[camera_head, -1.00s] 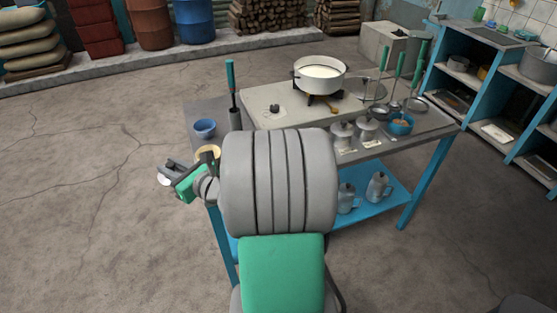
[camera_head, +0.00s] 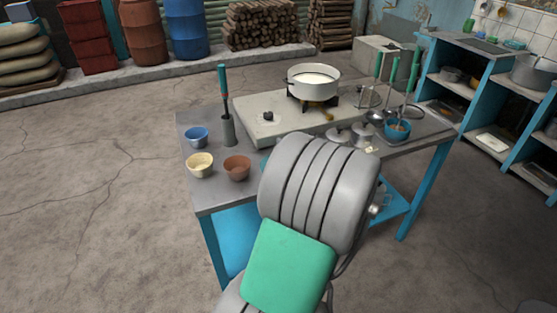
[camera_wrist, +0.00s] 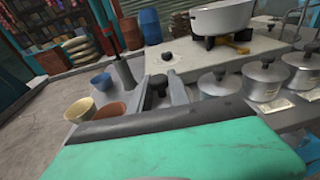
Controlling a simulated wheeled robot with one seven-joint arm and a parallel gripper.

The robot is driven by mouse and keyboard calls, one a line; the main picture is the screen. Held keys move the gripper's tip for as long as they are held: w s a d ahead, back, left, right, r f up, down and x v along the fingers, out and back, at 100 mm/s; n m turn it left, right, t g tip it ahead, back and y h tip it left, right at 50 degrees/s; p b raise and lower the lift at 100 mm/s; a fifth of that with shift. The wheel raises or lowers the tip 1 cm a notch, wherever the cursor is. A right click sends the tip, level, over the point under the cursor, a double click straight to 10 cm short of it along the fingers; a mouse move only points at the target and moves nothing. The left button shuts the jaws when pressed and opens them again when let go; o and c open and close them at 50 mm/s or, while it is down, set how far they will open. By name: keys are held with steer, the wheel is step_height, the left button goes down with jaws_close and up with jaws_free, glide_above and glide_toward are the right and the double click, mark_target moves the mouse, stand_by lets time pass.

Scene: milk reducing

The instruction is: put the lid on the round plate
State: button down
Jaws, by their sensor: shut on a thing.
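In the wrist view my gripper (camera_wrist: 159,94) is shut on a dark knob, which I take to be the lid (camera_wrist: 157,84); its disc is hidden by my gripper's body. In the head view my arm hides the gripper and the held thing. A flat grey disc, seemingly the round plate (camera_head: 366,98), lies right of the pot at the stove's end, partly behind ladle handles. The white pot (camera_head: 314,83) stands open on the burner with milk in it, left of that disc.
A blue bowl (camera_head: 196,138), a cream bowl (camera_head: 200,166) and a brown bowl (camera_head: 237,168) stand at the table's left. A holder (camera_head: 228,131) with a green-handled tool stands near them. Several lidded metal jugs (camera_wrist: 265,80) and a ladle bowl (camera_head: 397,130) are at the right.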

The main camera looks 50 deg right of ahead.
steer(key=w+d+f, duration=0.1)
steer(key=w+f, duration=0.1)
steer(key=w+d+f, duration=0.1)
steer(key=f, duration=0.1)
steer(key=w+d+f+b, duration=0.1)
steer(key=w+f, duration=0.1)
steer(key=shift+w+d+f, duration=0.1)
steer(key=shift+w+f, duration=0.25)
steer(key=shift+d+f+b, duration=0.1)
steer(key=shift+f+b, duration=0.3)
steer(key=shift+f, duration=1.1)
steer(key=shift+f+b, duration=0.3)
steer(key=shift+f, duration=0.35)
steer(key=c, duration=1.2)
jaws_free()
steer(key=shift+c, duration=0.2)
steer(key=shift+r, duration=0.1)
